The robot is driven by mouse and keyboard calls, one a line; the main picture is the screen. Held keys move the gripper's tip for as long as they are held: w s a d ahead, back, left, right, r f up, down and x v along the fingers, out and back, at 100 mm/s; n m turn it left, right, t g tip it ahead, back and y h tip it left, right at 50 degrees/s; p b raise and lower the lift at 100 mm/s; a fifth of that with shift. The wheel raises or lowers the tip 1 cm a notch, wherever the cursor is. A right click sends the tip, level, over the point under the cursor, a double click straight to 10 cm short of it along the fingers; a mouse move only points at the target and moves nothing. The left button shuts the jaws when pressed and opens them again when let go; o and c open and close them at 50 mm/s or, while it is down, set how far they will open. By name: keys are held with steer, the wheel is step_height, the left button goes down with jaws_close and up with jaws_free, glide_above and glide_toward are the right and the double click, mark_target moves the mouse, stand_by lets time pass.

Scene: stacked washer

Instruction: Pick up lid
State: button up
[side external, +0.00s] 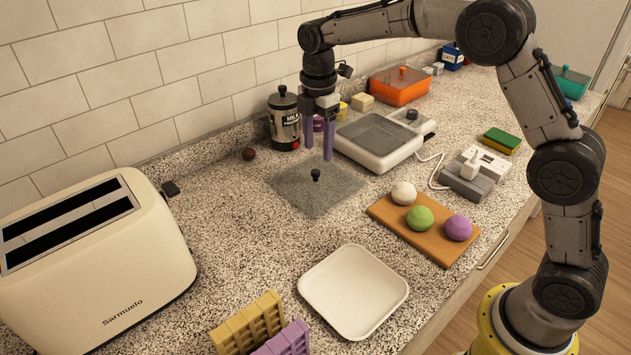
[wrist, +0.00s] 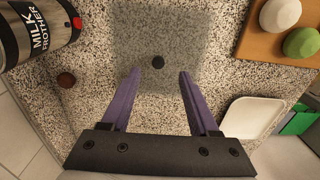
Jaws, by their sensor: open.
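The lid (side external: 322,194) is a flat, see-through grey square with a small black knob (side external: 316,175) in its middle. It lies flat on the speckled counter. In the wrist view the lid (wrist: 185,35) is at the top centre, with its knob (wrist: 158,62) just beyond and between the fingertips. My gripper (side external: 318,155) has two purple fingers, spread apart and empty, above the lid and its knob. The fingers also show in the wrist view (wrist: 160,72), on either side of the knob's line. Nothing hides the knob.
A milk frother (side external: 285,125) stands behind the lid, with a white appliance (side external: 378,142) to its right. A wooden board (side external: 385,212) with several balls lies to the right. A white plate (side external: 353,290) and a toaster (side external: 95,265) are nearer.

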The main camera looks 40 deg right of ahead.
mark_target(316, 171)
steer(key=shift+w+a+f, duration=0.1)
steer(key=shift+a+f, duration=0.05)
steer(key=shift+f, duration=1.45)
steer(key=shift+a+f, duration=0.1)
steer(key=shift+f, duration=1.45)
jaws_close()
